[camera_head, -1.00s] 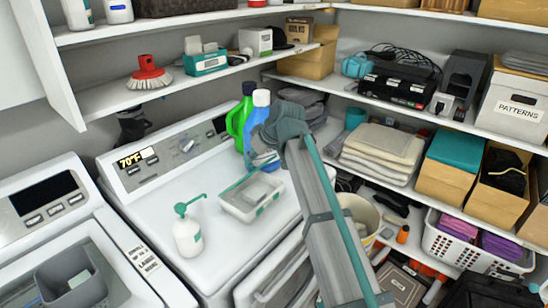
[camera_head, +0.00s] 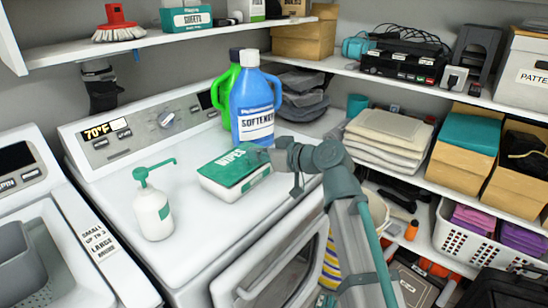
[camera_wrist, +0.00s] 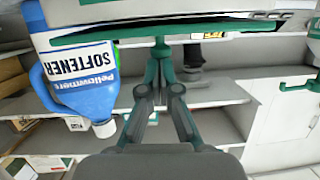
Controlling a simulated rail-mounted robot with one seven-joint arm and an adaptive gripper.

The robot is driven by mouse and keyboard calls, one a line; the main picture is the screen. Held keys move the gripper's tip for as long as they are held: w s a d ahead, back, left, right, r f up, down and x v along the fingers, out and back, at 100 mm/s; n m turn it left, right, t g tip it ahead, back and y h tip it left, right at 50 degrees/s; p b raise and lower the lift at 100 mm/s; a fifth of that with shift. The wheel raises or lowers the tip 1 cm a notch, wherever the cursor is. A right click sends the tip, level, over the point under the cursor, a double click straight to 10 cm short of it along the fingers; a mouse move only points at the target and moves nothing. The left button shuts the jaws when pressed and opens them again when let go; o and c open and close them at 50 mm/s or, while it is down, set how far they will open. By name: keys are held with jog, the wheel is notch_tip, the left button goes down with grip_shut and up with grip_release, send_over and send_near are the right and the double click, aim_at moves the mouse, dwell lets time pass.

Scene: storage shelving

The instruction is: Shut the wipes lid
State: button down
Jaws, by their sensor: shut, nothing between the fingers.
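The wipes box (camera_head: 236,186) is a white tub on top of the washer. Its teal lid (camera_head: 230,165), with "WIPES" on it, lies down over the tub. I cannot tell whether it is fully closed. My gripper (camera_head: 264,157) is shut and empty at the lid's right edge. In the wrist view, the lid (camera_wrist: 110,34) is a thin teal edge across the top. My closed fingertips (camera_wrist: 162,48) are right at that edge. I cannot tell whether they touch it.
A blue softener bottle (camera_head: 255,105) stands just behind the wipes box, with a green bottle (camera_head: 222,90) behind it. A white pump bottle (camera_head: 152,210) stands to the left on the washer top (camera_head: 200,235). Shelves (camera_head: 420,100) with boxes and towels are on the right.

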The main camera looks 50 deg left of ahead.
jog(key=shift+d+f+b, duration=0.1)
jog(key=shift+f+b, duration=0.4)
jog(key=shift+d, duration=0.1)
